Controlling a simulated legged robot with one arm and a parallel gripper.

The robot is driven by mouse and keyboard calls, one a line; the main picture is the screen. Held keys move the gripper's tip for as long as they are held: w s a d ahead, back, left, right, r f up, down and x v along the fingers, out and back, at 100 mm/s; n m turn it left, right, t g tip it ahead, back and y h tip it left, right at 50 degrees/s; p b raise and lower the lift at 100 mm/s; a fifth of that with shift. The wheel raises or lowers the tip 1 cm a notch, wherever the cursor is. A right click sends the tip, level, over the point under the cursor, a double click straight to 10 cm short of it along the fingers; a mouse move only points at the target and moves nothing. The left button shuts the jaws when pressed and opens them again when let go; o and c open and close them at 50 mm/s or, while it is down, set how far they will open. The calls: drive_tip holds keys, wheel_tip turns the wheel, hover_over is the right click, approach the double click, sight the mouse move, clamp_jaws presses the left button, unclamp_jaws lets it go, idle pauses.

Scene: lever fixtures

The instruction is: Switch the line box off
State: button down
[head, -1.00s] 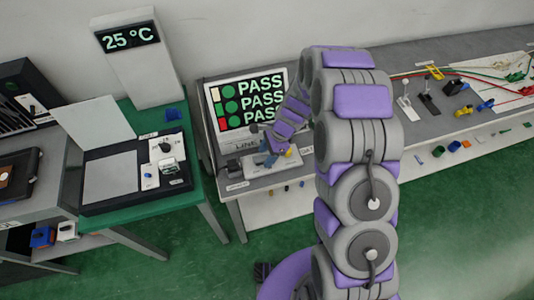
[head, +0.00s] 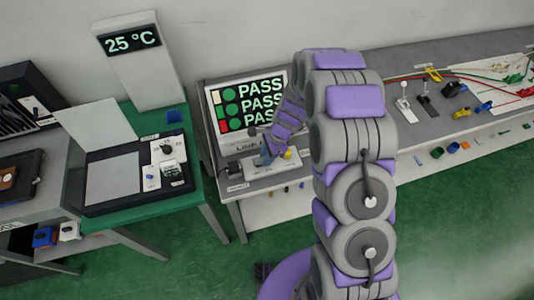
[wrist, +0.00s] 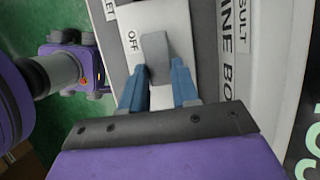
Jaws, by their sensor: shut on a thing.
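The line box shows in the wrist view as a white plate (wrist: 180,18) with an OFF label and part of a "LINE BOX" label beside it. A grey lever handle (wrist: 155,50) stands over the plate, near the OFF label. My gripper (wrist: 156,88) has its two blue fingers shut on this lever, one on each side. In the head view my gripper (head: 265,158) is at the light line box plate (head: 286,166) below the PASS screen. My arm and fingers hide part of the box there. The lever's base is hidden.
The PASS screen (head: 245,105) stands right behind the box. Another panel with small levers (head: 165,160) is on the green table. More levers (head: 403,98) and cables are on the bench at right.

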sight(261, 159)
drive_tip(key=shift+a+r+t+h+p, duration=0.2)
drive_tip(key=shift+h+p, duration=0.4)
drive_tip(key=shift+p, duration=1.05)
drive_tip(key=shift+a+r+t+h+p, duration=0.1)
drive_tip(key=shift+r+t+h+p, duration=0.35)
drive_tip(key=shift+p, duration=1.2)
drive_tip(key=shift+a+f+h+p, duration=0.25)
drive_tip(key=shift+h+p, duration=0.6)
drive_tip(key=shift+h, duration=0.3)
drive_tip(key=c, duration=0.8)
unclamp_jaws()
drive_tip(key=shift+a+f, duration=0.1)
drive_tip(key=shift+c, duration=0.2)
wheel_tip(261, 159, up, 17)
drive_tip(key=p, duration=0.1)
drive_tip(key=shift+s+a, duration=0.15)
drive_tip(key=shift+a, duration=0.25)
